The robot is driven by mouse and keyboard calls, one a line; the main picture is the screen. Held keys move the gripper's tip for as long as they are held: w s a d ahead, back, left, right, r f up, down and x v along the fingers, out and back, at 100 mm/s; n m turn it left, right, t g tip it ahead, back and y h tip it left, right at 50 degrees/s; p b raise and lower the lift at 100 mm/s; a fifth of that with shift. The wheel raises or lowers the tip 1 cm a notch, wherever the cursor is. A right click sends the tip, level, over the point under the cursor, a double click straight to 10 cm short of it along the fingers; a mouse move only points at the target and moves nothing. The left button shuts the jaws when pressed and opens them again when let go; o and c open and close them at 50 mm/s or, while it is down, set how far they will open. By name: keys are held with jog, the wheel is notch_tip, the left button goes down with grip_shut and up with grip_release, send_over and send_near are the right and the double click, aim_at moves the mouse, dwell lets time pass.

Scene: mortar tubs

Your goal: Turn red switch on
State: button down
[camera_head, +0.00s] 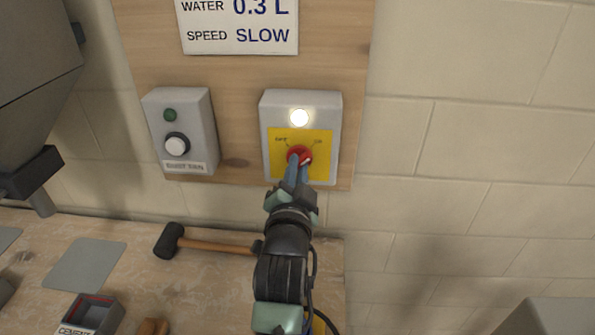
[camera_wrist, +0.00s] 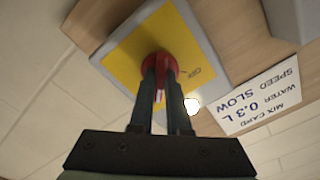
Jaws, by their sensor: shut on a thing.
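The red switch (camera_head: 300,155) is a rotary knob on a yellow plate (camera_head: 322,142) of a grey box on the wooden board. A round lamp (camera_head: 299,118) above it glows white. My gripper (camera_head: 298,170) is shut on the red knob, with its fingers reaching up from below. In the wrist view the two fingers (camera_wrist: 158,78) hold the red knob (camera_wrist: 156,60) from both sides. The word OFF shows beside the knob there. The fingers hide part of the knob, and I cannot tell its exact angle.
A dust fan box (camera_head: 182,130) with a green lamp and a white button is left of the switch box. A mallet (camera_head: 205,243) lies on the bench below. A card (camera_head: 240,22) reading water 0.3 L, speed slow hangs above. A grey hopper (camera_head: 35,75) is at the left.

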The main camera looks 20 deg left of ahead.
jog(key=shift+m, duration=0.3)
jog(key=c, duration=0.9)
grip_release()
jog(key=shift+s, duration=0.1)
jog(key=b+v, duration=0.2)
jog(key=v, duration=1)
jog(key=shift+s+d, duration=0.15)
jog(key=shift+s, duration=0.25)
jog(key=d+r+n+t+h+p, duration=0.15)
jog(key=d+r, duration=0.25)
jog(key=r, duration=0.6)
jog(key=d+r+n+t+p, duration=0.1)
jog(key=d+r+t, duration=0.2)
jog(key=r, duration=0.7)
jog(key=s+d+r+n+t+h, duration=0.1)
jog(key=s+d+r, duration=0.1)
jog(key=r, duration=0.4)
jog(key=s+d+r+n+t+h+p, duration=0.1)
jog(key=s+d+r+t, duration=0.1)
jog(key=r, duration=0.5)
jog(key=s+d+r+n+t+h, duration=0.1)
jog(key=s+d+r+t, duration=0.1)
jog(key=s+d+r, duration=0.2)
notch_tip(320, 180, up, 3)
jog(key=shift+s+f+n+t+h, duration=0.15)
jog(key=shift+s+n+t+h, duration=0.05)
jog(key=shift+n+t+h, duration=0.05)
